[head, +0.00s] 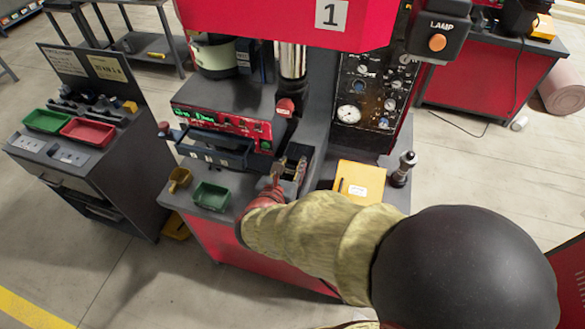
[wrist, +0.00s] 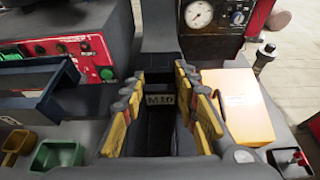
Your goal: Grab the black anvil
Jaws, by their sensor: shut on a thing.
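The black anvil (wrist: 160,125) shows in the wrist view as a dark block with a pale "M10" label, between the yellow finger pads. In the head view its dark top (head: 301,152) shows just beyond the fingers, on the red machine's bench. My gripper (head: 289,168) reaches in from the front and is shut on the anvil; its fingers also show in the wrist view (wrist: 162,108), one on each side. The anvil's lower part is in shadow, so I cannot tell whether it still touches the bench.
Left of my gripper are a dark blue tray (head: 215,148), a green bin (head: 210,196) and a small yellow bin (head: 180,179). Right of it lie an orange-yellow box (head: 358,183) and a black-handled tool (head: 403,168). The machine column rises behind. A side cart (head: 90,150) stands left.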

